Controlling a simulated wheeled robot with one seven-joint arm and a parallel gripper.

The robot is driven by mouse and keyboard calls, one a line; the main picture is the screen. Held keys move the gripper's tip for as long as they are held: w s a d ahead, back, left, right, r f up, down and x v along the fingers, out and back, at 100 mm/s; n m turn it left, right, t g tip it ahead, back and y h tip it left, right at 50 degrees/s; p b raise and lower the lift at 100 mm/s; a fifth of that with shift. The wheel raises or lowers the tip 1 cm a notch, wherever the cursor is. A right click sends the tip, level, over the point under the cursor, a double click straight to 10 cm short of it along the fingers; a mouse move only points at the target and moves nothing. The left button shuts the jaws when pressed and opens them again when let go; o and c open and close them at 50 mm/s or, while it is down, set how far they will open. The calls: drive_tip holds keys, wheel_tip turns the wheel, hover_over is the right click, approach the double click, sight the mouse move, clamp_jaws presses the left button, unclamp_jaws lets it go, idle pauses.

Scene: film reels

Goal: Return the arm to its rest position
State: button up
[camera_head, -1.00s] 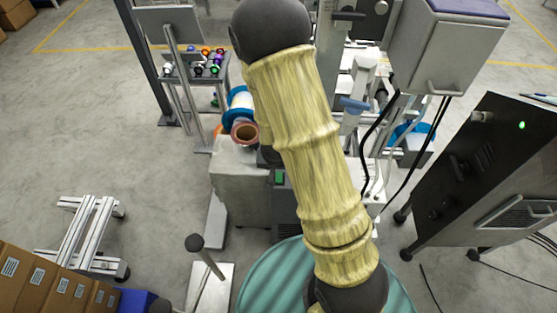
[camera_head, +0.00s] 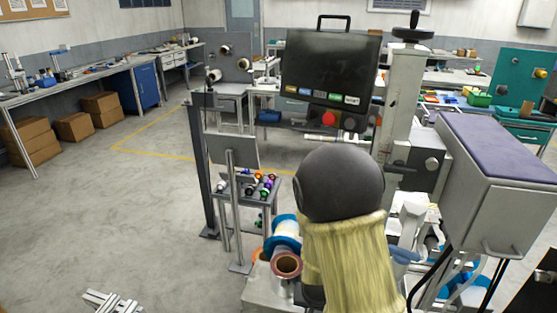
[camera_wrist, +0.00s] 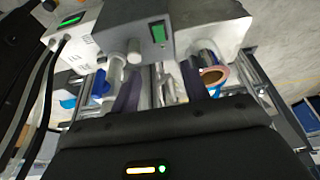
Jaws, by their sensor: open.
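My arm, in a yellow sleeve with a dark round joint, rises from the bottom of the head view in front of the machine (camera_head: 400,110). My gripper (camera_wrist: 160,88) shows in the wrist view, its two dark fingers apart with nothing seen held between them. Its tips point toward the machine's grey housings and rollers. The head view does not show my gripper.
A copper-coloured reel (camera_head: 286,265) and a blue-rimmed reel (camera_head: 284,228) sit left of my arm. A grey box with a purple top (camera_head: 500,190) stands close on the right. A small rack (camera_head: 247,190) holds several coloured spools. Open floor lies on the left.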

drive_tip(key=s+d+r+n+p, duration=0.1)
drive_tip(key=s+r+p, duration=0.2)
drive_tip(key=r, duration=0.7)
drive_tip(key=s+d+r+n+g+y+p, duration=0.1)
drive_tip(key=s+r+p, duration=0.3)
drive_tip(key=r, duration=0.6)
drive_tip(key=shift+s+n, duration=0.8)
drive_tip(key=shift+s, duration=0.1)
drive_tip(key=shift+r, duration=0.1)
drive_tip(key=shift+c, duration=1.2)
drive_tip(key=shift+a, duration=0.15)
